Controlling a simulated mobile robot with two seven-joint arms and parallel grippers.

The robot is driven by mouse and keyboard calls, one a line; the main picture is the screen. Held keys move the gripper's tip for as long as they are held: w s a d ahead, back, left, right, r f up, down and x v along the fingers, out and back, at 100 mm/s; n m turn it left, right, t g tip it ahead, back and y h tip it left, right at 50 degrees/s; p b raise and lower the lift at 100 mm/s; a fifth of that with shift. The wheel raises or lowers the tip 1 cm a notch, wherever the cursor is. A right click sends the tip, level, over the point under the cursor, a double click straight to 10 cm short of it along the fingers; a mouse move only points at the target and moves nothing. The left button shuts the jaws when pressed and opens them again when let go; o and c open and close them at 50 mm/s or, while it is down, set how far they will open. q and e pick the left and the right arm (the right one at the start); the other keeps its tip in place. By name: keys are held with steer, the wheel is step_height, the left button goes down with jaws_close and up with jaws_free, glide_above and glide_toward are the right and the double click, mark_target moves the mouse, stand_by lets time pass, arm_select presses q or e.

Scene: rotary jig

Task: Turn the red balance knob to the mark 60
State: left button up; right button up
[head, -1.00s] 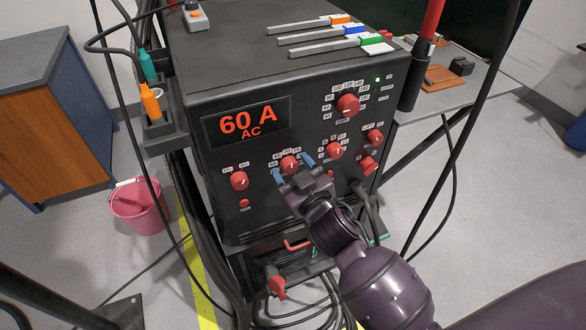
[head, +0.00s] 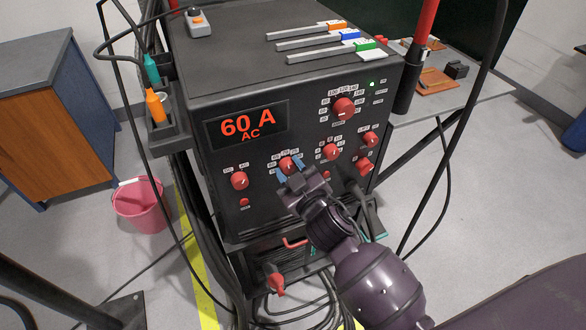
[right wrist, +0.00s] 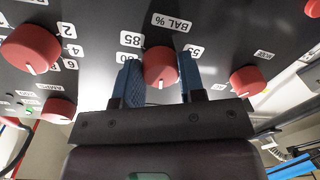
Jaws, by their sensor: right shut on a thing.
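The red balance knob (head: 289,165) is on the front panel of the black machine, in the lower row, second from the left. In the right wrist view the knob (right wrist: 160,62) sits under a "BAL %" label that appears upside down. Its white line points down in that view, toward the gripper. The mark at the line is hidden, so I cannot read its setting; 85 and a 55-like label show beside it. My right gripper (head: 291,171) is shut on the knob, one blue finger on each side (right wrist: 160,80). My left gripper is not in view.
Other red knobs (head: 239,181), (head: 331,151) are close on both sides. The display (head: 247,124) reads 60 A AC. Cables hang at left and right of the machine. A pink bucket (head: 139,208) stands on the floor at left.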

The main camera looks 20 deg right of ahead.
steer(key=shift+r+n+p, duration=0.3)
steer(key=shift+n+p, duration=0.25)
steer(key=shift+n, duration=0.45)
steer(key=shift+n+p, duration=0.5)
steer(key=shift+n, duration=0.4)
steer(key=shift+n+p, duration=0.4)
steer(key=shift+n, duration=0.5)
steer(key=n+p, duration=0.1)
steer(key=n, duration=0.3)
steer(key=shift+f+h, duration=0.15)
steer(key=shift+h, duration=0.15)
steer(key=shift+n+p, duration=0.55)
steer(key=shift+n, duration=0.65)
steer(key=shift+f+n, duration=0.1)
steer(key=shift+n, duration=0.2)
steer(key=o, duration=0.9)
